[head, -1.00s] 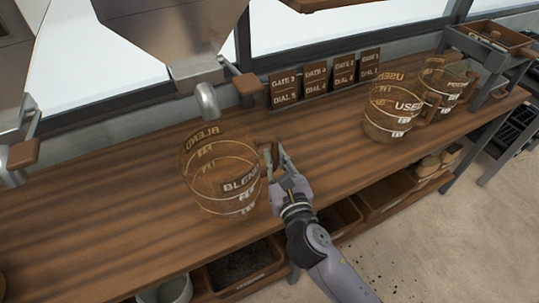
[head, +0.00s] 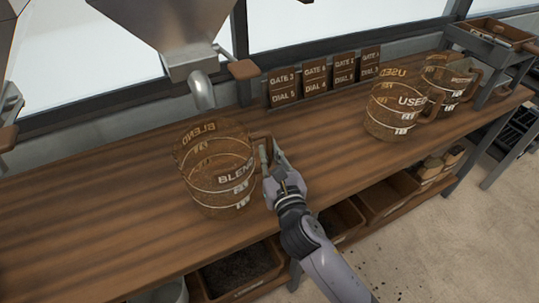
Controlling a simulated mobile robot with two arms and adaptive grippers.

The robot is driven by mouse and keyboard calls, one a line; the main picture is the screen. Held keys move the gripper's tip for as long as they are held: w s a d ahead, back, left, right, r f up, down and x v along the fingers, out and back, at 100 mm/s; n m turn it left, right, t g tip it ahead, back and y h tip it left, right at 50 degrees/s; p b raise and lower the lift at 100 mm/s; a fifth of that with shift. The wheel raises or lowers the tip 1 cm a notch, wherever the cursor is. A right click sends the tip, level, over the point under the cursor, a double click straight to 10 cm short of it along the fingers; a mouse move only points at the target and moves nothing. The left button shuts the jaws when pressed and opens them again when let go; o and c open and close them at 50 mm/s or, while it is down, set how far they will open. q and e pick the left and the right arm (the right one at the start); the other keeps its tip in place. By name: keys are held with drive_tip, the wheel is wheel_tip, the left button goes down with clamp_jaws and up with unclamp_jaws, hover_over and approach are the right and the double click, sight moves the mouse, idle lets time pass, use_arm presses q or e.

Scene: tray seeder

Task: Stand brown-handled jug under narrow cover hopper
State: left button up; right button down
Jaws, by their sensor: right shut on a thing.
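The jug marked BLEND (head: 212,180), see-through with a brown handle, stands upright on the wooden bench in the head view. Its handle is on its right side. My right gripper (head: 264,158) is shut on that handle. A grey metal hopper (head: 180,35) hangs above and behind the jug, and its bent spout (head: 203,92) ends just above and behind the jug's rim. I cannot tell whether the spout is over the jug's mouth. My left gripper is out of view.
Two jugs stand to the right, one marked USED (head: 394,112) and another behind it (head: 447,85). A row of GATE and DIAL cards (head: 315,80) stands at the back. Bins (head: 240,272) sit below the bench. The bench's left part is bare.

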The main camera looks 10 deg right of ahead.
drive_tip(key=c, duration=2.1)
unclamp_jaws()
drive_tip(key=shift+f, duration=0.2)
drive_tip(key=o, duration=0.5)
drive_tip(key=shift+r, duration=0.1)
drive_tip(key=shift+s+r, duration=0.1)
drive_tip(key=s, duration=0.3)
drive_tip(key=s+d, duration=0.1)
drive_tip(key=s, duration=0.6)
drive_tip(key=shift+s+d, duration=0.15)
drive_tip(key=shift+s, duration=0.1)
drive_tip(key=shift+s+d, duration=0.1)
drive_tip(key=shift+s, duration=0.55)
